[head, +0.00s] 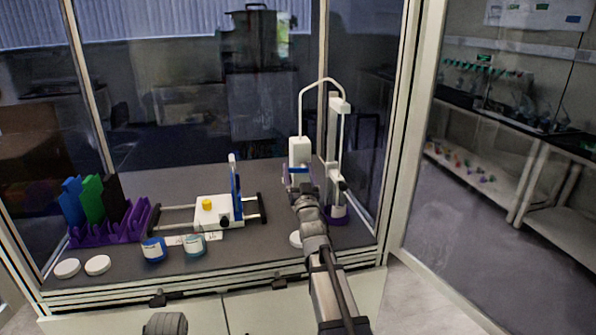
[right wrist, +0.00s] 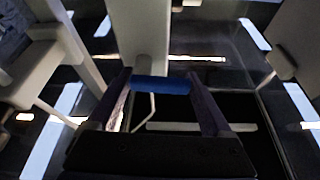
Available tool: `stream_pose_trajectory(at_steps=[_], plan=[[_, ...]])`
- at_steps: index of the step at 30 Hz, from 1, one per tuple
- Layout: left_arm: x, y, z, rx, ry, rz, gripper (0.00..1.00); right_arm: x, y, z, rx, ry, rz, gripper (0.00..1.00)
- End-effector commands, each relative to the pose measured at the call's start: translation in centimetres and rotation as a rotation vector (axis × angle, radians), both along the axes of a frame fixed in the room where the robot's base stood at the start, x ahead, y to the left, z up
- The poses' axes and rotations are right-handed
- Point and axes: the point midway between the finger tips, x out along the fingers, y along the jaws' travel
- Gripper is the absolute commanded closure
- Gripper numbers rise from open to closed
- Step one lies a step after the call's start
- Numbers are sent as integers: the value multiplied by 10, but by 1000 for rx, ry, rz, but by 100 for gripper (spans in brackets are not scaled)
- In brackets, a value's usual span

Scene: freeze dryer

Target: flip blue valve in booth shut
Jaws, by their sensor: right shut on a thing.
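The blue valve handle (head: 298,170) is on the white apparatus with a looped tube, at the right of the booth. In the right wrist view the blue handle (right wrist: 162,85) lies crosswise between the two dark fingers, below a white body. My right gripper (head: 302,188) reaches into the booth from the front and is shut on the handle; the right wrist view shows its fingers (right wrist: 160,98) at both ends of the blue bar. In the head view the gripper and wrist hide part of the handle and the apparatus below it.
A white device with a yellow knob (head: 207,204) stands left of my arm. The booth's right frame post (head: 408,130) stands close to the right of the apparatus.

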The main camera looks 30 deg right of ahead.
Motion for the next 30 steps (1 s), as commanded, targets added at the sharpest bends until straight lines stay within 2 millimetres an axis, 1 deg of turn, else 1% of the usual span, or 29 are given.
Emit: stream_pose_trajectory(at_steps=[1, 2, 9, 18, 27, 28, 30], plan=[[0, 0, 0, 0, 0, 0, 50, 0, 0, 0, 0, 0, 0, 42], [0, 0, 0, 0, 0, 0, 50, 0, 0, 0, 0, 0, 0, 45], [0, 0, 0, 0, 0, 0, 50, 0, 0, 0, 0, 0, 0, 72], [0, 0, -3, 0, 0, 0, 50, 0, 0, -2, -90, 21, -1, 72], [0, 0, -3, 0, 0, 0, 50, 0, 0, -2, -103, 24, -1, 72], [0, 0, -3, 0, 0, 0, 50, 0, 0, -2, -103, 24, -1, 15], [0, 0, -3, 0, 0, 0, 50, 0, 0, -2, -103, 24, -1, 7]])
